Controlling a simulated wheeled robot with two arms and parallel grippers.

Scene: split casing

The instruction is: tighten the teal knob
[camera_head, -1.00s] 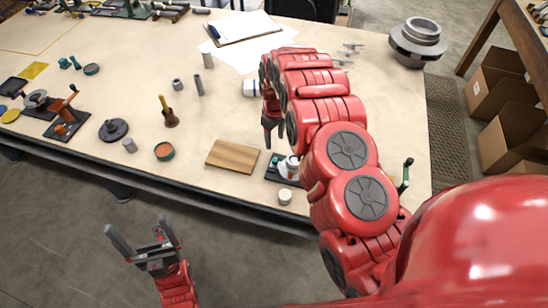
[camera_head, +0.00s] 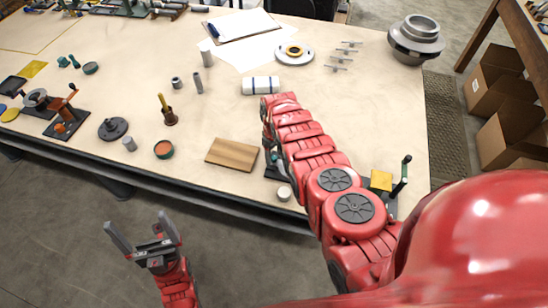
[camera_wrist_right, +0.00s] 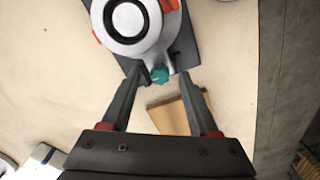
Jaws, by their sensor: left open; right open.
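The teal knob (camera_wrist_right: 160,74) sits on the side of a grey-white round casing (camera_wrist_right: 152,32) with a dark round opening and red-orange parts, on a dark base (camera_wrist_right: 183,45). In the right wrist view my right gripper (camera_wrist_right: 160,82) is open, with one fingertip on each side of the knob. I cannot tell whether the fingers touch it. In the head view my right arm hides most of the casing near the table's front edge. My left gripper (camera_head: 137,224) is open and empty, away from the casing and in front of the table.
A wooden board (camera_head: 232,154) lies left of the casing, and a small white round part (camera_head: 284,194) sits in front of it. A crank device (camera_head: 402,176) with a yellow block (camera_head: 381,180) stands right. A blue-striped white roll (camera_head: 261,85) lies behind.

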